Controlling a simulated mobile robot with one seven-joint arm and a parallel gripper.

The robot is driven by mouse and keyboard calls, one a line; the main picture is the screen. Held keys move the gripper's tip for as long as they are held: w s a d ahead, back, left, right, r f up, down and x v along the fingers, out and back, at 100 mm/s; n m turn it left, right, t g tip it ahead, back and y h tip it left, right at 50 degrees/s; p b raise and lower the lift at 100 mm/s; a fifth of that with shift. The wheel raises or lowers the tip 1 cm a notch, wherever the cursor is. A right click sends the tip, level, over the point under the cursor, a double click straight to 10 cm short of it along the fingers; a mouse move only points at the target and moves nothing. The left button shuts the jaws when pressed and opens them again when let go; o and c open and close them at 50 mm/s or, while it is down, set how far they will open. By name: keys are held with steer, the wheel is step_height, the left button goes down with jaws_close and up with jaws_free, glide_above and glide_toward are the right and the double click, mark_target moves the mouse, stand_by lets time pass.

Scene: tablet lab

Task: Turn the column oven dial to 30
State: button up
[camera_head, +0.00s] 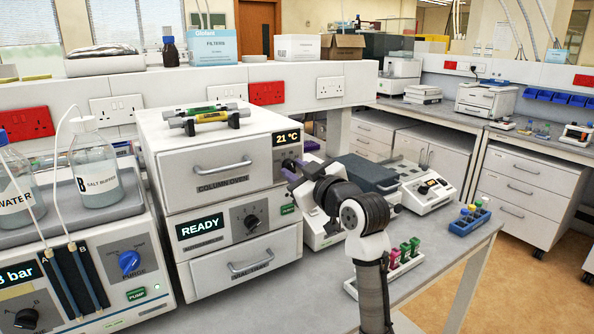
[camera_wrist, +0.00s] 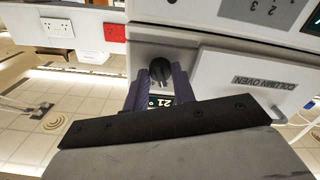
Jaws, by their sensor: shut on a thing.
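The column oven (camera_head: 218,162) is a white unit with a wide drawer front and a handle, on the left bench in the head view. Its display (camera_head: 287,138) reads 21 °C. Below the display, its dark dial (camera_wrist: 159,70) shows between my purple fingers in the wrist view, where the picture is upside down. My gripper (camera_head: 293,165) reaches the right end of the oven front and is shut on the dial. The fingers hide most of the dial in the head view, and I cannot read its pointer.
A lower unit (camera_head: 238,226) with a READY display and its own dial stands under the oven. The pump with its blue purge dial (camera_head: 129,263) is at left. A tube rack (camera_head: 395,268) and a blue rack (camera_head: 469,219) stand to the right on the bench.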

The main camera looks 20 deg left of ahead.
stand_by(0.4)
steer(key=o, duration=1)
steer(key=b+v, duration=0.4)
steer(key=v, duration=0.9)
steer(key=shift+s+d+b, duration=0.25)
steer(key=shift+d+b, duration=0.05)
